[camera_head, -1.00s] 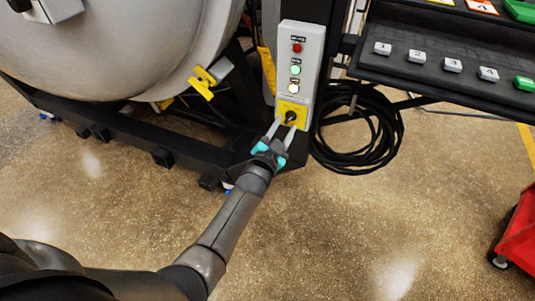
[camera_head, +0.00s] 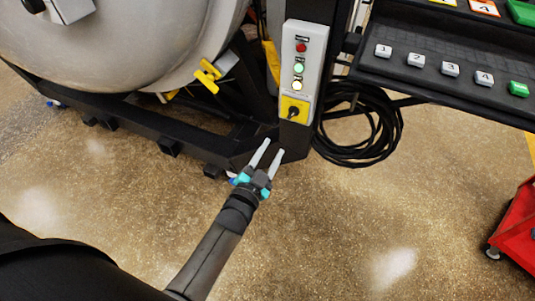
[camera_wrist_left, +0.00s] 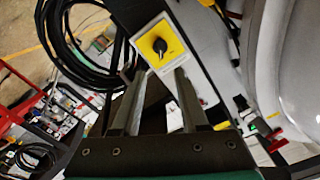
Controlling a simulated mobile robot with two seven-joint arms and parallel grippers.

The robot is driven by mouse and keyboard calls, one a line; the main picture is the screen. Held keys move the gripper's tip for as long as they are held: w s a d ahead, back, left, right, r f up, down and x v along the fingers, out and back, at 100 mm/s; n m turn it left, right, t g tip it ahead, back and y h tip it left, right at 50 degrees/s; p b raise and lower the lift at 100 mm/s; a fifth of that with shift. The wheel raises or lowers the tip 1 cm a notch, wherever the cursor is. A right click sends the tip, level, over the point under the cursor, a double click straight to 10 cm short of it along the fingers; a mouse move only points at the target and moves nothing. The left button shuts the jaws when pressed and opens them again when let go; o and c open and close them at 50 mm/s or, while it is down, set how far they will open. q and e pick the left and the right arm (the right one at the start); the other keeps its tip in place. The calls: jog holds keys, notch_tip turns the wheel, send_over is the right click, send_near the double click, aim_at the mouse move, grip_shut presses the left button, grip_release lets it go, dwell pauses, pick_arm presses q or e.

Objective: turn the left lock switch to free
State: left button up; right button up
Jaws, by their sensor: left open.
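The lock switch is a black knob (camera_head: 293,112) on a yellow plate (camera_head: 296,102) at the bottom of a grey control box (camera_head: 301,62). The knob also shows in the left wrist view (camera_wrist_left: 160,46), ahead of the fingertips. My left gripper (camera_head: 269,152) is open and empty, below and a little left of the knob, apart from it. Its two fingers also show in the left wrist view (camera_wrist_left: 158,85). The knob's pointer looks tilted, but its labels are too small to read. My right gripper is not in view.
A large grey furnace vessel (camera_head: 130,45) on a black frame (camera_head: 190,145) stands at the left. Coiled black cable (camera_head: 365,150) hangs right of the box. A panel with numbered buttons (camera_head: 418,60) is at upper right. A red cart (camera_head: 518,225) stands at right.

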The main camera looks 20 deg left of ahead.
pick_arm(q)
jog(key=shift+s, duration=1)
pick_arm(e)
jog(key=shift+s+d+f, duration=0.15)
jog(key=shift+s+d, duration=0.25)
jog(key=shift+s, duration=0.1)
pick_arm(q)
jog(key=shift+f, duration=0.1)
jog(key=s+f+n+g+p, duration=0.1)
jog(key=s+f+g, duration=0.35)
jog(key=f, duration=0.55)
jog(key=s+f+n+g, duration=0.1)
jog(key=s+f+g, duration=0.2)
jog(key=s+f, duration=0.45)
jog(key=s+a+f+n+g, duration=0.1)
jog(key=s+a+f+g, duration=0.2)
jog(key=s+f, duration=0.4)
jog(key=s+a+f+n+g+y+p, duration=0.1)
jog(key=s+a+f+g, duration=0.2)
jog(key=s, duration=1.1)
notch_tip(320, 180, down, 4)
jog(key=shift+s+a+f+g, duration=0.15)
jog(key=shift+s+g, duration=0.2)
jog(key=shift+g, duration=0.8)
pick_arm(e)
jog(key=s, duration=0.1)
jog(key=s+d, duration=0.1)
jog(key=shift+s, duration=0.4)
